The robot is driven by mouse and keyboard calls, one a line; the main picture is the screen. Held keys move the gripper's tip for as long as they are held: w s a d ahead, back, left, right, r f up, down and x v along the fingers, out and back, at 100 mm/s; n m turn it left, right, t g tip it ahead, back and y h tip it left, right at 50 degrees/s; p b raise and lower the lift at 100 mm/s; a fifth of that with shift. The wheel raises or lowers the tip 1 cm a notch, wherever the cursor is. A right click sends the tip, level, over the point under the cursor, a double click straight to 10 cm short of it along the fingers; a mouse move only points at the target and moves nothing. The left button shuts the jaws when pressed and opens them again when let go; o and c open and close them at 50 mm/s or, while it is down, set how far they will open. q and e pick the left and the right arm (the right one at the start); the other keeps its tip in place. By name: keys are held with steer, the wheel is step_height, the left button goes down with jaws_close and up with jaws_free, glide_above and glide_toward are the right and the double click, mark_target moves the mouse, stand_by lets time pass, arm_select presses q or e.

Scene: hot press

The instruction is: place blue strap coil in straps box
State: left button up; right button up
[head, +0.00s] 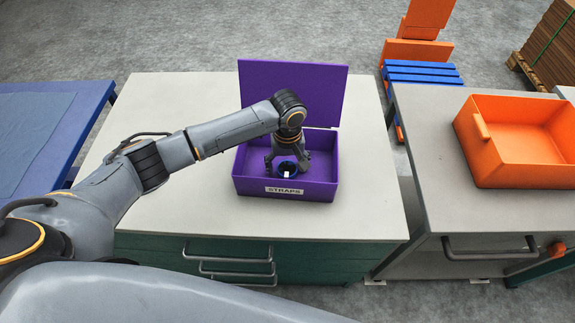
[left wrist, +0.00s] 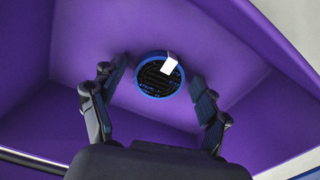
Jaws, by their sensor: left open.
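The purple straps box (head: 312,188) stands on the counter with its lid raised at the back and a STRAPS label on its front. The blue strap coil (head: 286,168) is inside the box. In the left wrist view the coil (left wrist: 160,92) lies on the purple floor of the box, a blue ring with a dark middle and a white tag. My left gripper (head: 287,162) reaches down into the box over the coil. In the left wrist view its fingers (left wrist: 160,98) are spread on both sides of the coil, with gaps. My right gripper is not in view.
The pale countertop (head: 150,190) around the box is clear. The raised lid (head: 320,85) stands behind my left arm. An orange bin (head: 510,165) stands on the grey counter to the right. A blue table (head: 40,130) is at the left.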

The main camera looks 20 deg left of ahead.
mark_target(288, 170)
arm_select(q)
steer(key=shift+r, duration=0.15)
step_height(288, 170, up, 12)
steer(key=shift+b, duration=0.35)
stand_by(0.3)
